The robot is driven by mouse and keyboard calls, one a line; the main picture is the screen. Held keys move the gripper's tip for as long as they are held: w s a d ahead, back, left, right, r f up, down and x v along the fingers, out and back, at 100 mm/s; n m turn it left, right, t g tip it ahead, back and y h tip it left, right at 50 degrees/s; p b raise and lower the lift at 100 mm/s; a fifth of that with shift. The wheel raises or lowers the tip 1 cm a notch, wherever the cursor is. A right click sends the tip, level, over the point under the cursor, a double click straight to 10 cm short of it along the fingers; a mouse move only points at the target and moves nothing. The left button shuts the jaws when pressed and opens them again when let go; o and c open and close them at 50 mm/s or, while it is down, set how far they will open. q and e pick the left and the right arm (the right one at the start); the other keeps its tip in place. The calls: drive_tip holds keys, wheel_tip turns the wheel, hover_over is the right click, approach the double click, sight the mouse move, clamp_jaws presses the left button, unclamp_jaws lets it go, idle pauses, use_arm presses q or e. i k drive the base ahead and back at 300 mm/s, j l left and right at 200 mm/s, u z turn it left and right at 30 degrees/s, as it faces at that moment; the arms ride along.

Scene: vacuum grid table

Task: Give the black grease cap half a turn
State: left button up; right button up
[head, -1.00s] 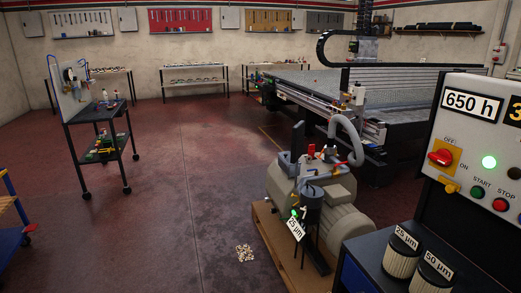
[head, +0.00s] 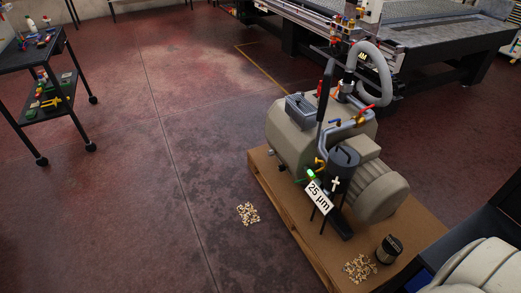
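I cannot single out the black grease cap for certain; at this size the small parts on the pump run together. The beige vacuum pump (head: 292,138) stands on a wooden pallet (head: 290,228). On its near side is a dark upright canister (head: 343,170) with a round dark lid. A white tag (head: 318,197) reading 25 µm is in front of it. A short dark can (head: 388,249) with a paler band stands on the pallet's near right part. Neither of my grippers is in view.
Pale crumbs lie on the floor (head: 248,213) and on the pallet (head: 358,268). A pale rounded shape fills the bottom right corner beside a dark cabinet (head: 462,237). A tool cart (head: 40,68) stands at left, the grid table (head: 440,30) behind. Floor left of the pallet is mostly clear.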

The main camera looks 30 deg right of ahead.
sight(282, 168)
drive_tip(key=i+z, duration=0.15)
drive_tip(key=i, duration=0.3)
drive_tip(key=i+j+z, duration=0.15)
drive_tip(key=i, duration=0.3)
drive_tip(key=i+j+z, duration=0.2)
drive_tip(key=i, duration=0.25)
drive_tip(key=i+j+z, duration=0.15)
drive_tip(key=i, duration=0.3)
